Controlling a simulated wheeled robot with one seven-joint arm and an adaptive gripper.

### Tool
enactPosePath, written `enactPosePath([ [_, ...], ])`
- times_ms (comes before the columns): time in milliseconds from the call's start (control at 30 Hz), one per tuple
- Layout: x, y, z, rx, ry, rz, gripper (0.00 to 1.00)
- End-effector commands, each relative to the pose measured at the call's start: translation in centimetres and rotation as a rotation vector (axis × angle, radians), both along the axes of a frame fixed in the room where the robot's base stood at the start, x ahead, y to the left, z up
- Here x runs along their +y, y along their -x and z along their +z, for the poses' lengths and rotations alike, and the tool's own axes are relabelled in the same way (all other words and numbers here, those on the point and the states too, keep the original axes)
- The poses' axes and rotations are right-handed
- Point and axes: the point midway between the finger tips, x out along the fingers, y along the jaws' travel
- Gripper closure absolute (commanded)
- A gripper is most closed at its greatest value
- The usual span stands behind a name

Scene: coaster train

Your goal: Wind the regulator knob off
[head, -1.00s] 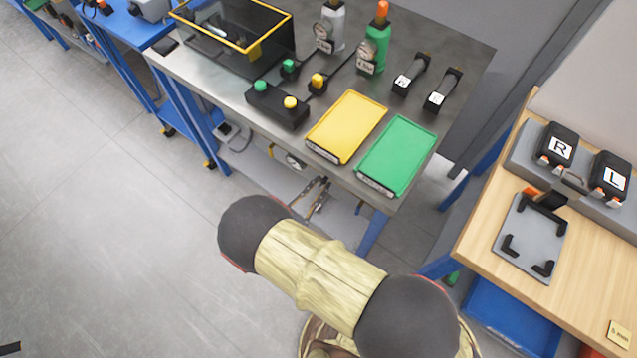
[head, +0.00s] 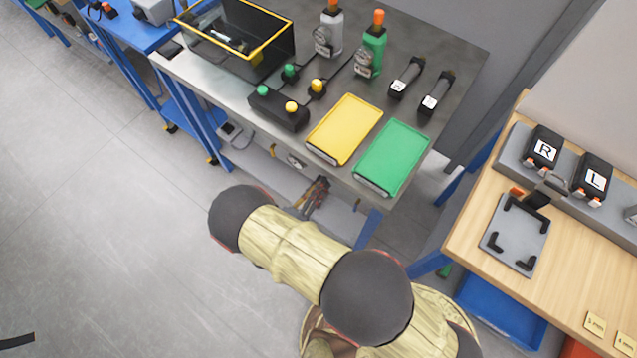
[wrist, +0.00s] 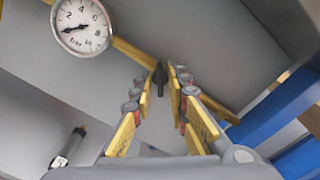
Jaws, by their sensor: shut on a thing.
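The regulator knob (wrist: 160,75) shows in the wrist view as a small dark piece between my fingertips. My gripper (wrist: 159,82) is shut on it, with its yellow finger pads on either side. In the head view my gripper (head: 320,184) is under the front edge of the grey workbench, and the knob is too small to make out there. A round pressure gauge (wrist: 82,26) is at the upper left of the wrist view, its dark needle pointing left, near the low end of the scale. The gauge also shows in the head view (head: 296,162).
The grey workbench (head: 232,105) carries a yellow tray (head: 344,129), a green tray (head: 392,157), a black button box (head: 277,109) and two bottles. A blue leg (head: 367,228) stands right of my gripper. A wooden table (head: 470,228) is at the right. Open floor is at the left.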

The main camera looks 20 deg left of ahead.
Motion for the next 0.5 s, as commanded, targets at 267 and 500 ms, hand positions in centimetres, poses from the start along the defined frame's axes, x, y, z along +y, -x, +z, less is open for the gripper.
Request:
enactPosePath([
  [267,-0.10,0.07,0.04,0.075,0.253,0.001,1.00],
  [500,-0.05,0.05,0.07,0.137,0.469,0.002,1.00],
])
